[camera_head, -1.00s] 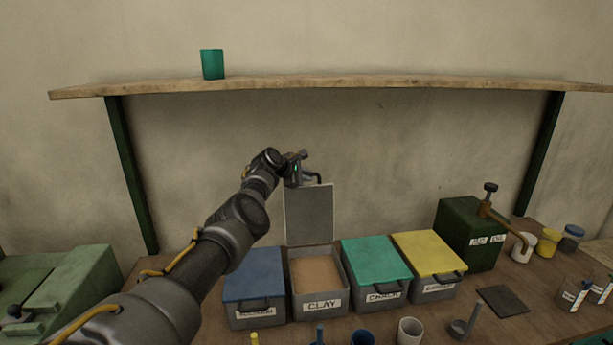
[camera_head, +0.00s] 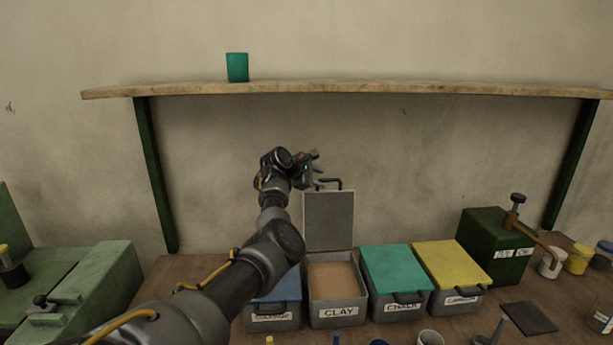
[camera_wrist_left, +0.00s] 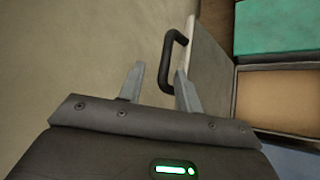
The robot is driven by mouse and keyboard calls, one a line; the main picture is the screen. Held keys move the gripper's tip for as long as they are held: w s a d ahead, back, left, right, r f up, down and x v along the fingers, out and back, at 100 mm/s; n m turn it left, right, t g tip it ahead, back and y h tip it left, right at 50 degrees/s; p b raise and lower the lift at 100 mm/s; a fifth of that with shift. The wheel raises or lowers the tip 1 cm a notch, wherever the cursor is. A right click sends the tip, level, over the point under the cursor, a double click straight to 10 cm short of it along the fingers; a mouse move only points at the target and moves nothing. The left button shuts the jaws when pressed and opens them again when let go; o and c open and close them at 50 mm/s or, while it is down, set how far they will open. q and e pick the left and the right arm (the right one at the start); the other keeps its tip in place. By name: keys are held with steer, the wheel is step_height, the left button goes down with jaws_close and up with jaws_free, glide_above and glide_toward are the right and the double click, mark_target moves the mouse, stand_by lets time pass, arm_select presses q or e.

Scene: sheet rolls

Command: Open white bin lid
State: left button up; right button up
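The CLAY bin (camera_head: 338,314) stands on the bench with its lid (camera_head: 328,221) swung up to near upright. Tan material (camera_head: 333,280) shows inside. The lid's dark handle (camera_head: 329,184) is at its top edge. In the left wrist view the lid (camera_wrist_left: 208,60) is seen nearly edge-on, with a pale edge, and the black handle (camera_wrist_left: 171,62) sticks out from it. My left gripper (camera_head: 314,169) is beside the handle at the upper left of the lid. My right gripper is out of view.
Blue-lidded (camera_head: 272,310), green-lidded (camera_head: 394,270) and yellow-lidded (camera_head: 452,264) bins stand closed alongside. A green pump box (camera_head: 488,243) is at right and a green machine (camera_head: 85,290) at left. A shelf (camera_head: 350,88) with a green cup (camera_head: 237,67) runs above.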

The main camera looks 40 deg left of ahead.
arm_select(q)
steer(key=d+b+v, duration=0.1)
steer(key=b+v, duration=0.1)
steer(key=v, duration=0.4)
steer(key=shift+a, duration=0.4)
